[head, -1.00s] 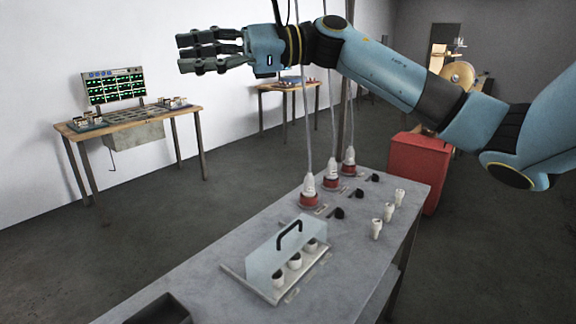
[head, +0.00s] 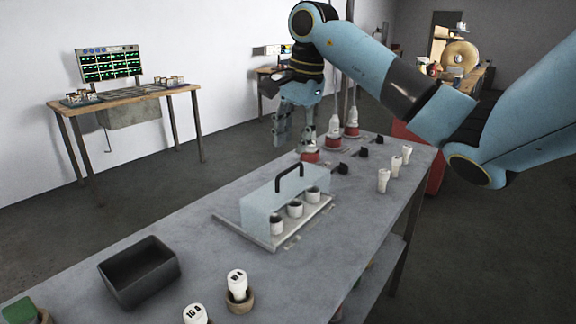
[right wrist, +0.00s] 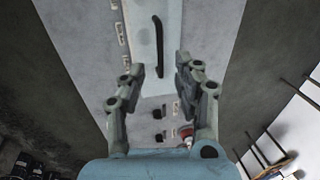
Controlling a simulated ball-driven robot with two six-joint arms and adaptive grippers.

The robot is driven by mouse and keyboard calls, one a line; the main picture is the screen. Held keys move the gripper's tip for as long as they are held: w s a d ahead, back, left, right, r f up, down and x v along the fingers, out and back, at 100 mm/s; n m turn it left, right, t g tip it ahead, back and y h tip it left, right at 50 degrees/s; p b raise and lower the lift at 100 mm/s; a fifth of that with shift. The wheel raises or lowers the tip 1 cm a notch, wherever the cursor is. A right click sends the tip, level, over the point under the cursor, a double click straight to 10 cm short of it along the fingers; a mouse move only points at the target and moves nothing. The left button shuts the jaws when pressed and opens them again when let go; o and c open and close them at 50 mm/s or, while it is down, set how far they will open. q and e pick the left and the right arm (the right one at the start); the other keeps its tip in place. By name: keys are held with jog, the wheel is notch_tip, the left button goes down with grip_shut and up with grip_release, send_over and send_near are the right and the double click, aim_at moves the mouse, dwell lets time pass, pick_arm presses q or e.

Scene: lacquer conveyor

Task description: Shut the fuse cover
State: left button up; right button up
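The fuse cover (head: 262,214) is a pale blue, see-through panel with a black handle (head: 289,178) on its top edge. It stands raised along the rear of a pale base plate (head: 243,236), with three white, dark-topped fuses exposed in front of it. My right gripper (head: 293,138) points down beyond the cover's far end, fingers apart and empty. In the right wrist view the open fingers (right wrist: 158,72) frame the bench, with the cover (right wrist: 143,38) and handle (right wrist: 158,45) ahead, untouched. My left gripper is out of view.
Red-based plugs with cables (head: 351,128) stand near the right gripper. White fuses (head: 383,180) and black knobs (head: 362,153) line the bench's far end. A dark tray (head: 140,272) and labelled fuses (head: 238,285) are at the near end. Bare bench top lies between tray and cover.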

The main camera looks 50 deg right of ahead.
aim_at(287, 171)
jog(key=f, duration=0.3)
jog(key=w+f, duration=0.1)
jog(key=f, duration=0.2)
jog(key=shift+w+f, duration=0.1)
jog(key=shift+f, duration=0.05)
jog(key=shift+a, duration=0.1)
grip_shut()
